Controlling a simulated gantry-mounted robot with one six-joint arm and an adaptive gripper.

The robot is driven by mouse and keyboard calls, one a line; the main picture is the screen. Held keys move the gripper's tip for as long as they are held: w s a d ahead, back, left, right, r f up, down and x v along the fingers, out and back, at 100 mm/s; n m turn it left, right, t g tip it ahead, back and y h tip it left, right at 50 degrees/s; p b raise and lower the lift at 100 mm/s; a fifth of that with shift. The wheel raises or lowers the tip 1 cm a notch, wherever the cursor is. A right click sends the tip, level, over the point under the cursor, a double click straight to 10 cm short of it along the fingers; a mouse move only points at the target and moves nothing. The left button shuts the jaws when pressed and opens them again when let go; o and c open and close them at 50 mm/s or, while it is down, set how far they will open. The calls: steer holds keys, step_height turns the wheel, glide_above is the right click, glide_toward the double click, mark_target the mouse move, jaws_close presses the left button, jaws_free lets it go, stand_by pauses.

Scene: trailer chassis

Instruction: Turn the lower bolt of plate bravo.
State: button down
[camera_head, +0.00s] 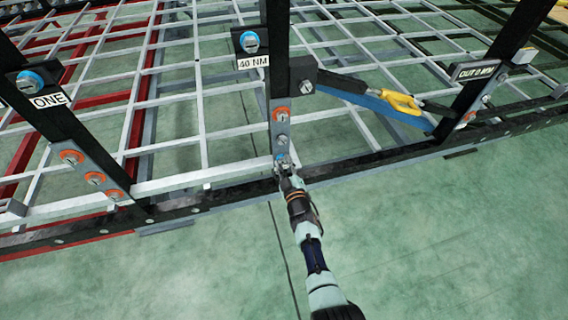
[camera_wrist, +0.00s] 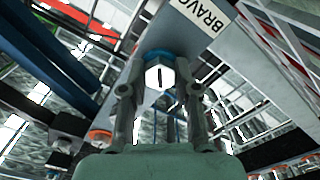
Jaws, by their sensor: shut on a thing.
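Plate bravo (camera_head: 281,128) is a grey upright plate on the middle post, with a column of bolts. Its "BRAVO" label (camera_wrist: 203,14) is readable in the wrist view. Its lower bolt (camera_wrist: 159,76) has a pale hex head with a dark mark across it and a blue ring behind. In the head view this bolt is mostly covered by my gripper (camera_head: 284,167); a bit of blue shows there. In the wrist view my gripper (camera_wrist: 158,92) has one finger on each side of the bolt head, shut on it. Exact finger contact is hard to see.
An orange-ringed bolt (camera_head: 281,114) sits higher on the plate. Left is a post labelled "ONE" (camera_head: 49,100) with several orange-ringed bolts. Right are a blue bar with a yellow handle (camera_head: 400,102) and another labelled post (camera_head: 476,71). A dark rail runs behind my gripper; the green floor in front is clear.

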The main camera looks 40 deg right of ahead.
steer(key=m, duration=0.5)
steer(key=shift+w+r+m, duration=0.1)
steer(key=shift+r+m, duration=0.15)
steer(key=shift+m, duration=0.05)
steer(key=m, duration=0.4)
steer(key=shift+p, duration=0.35)
steer(key=m, duration=0.5)
steer(key=shift+d, duration=0.1)
steer(key=m, duration=0.5)
steer(key=shift+r+p, duration=0.1)
steer(key=shift+p, duration=0.25)
steer(key=m, duration=1.4)
steer(key=shift+p, duration=0.35)
steer(key=shift+m, duration=1.7)
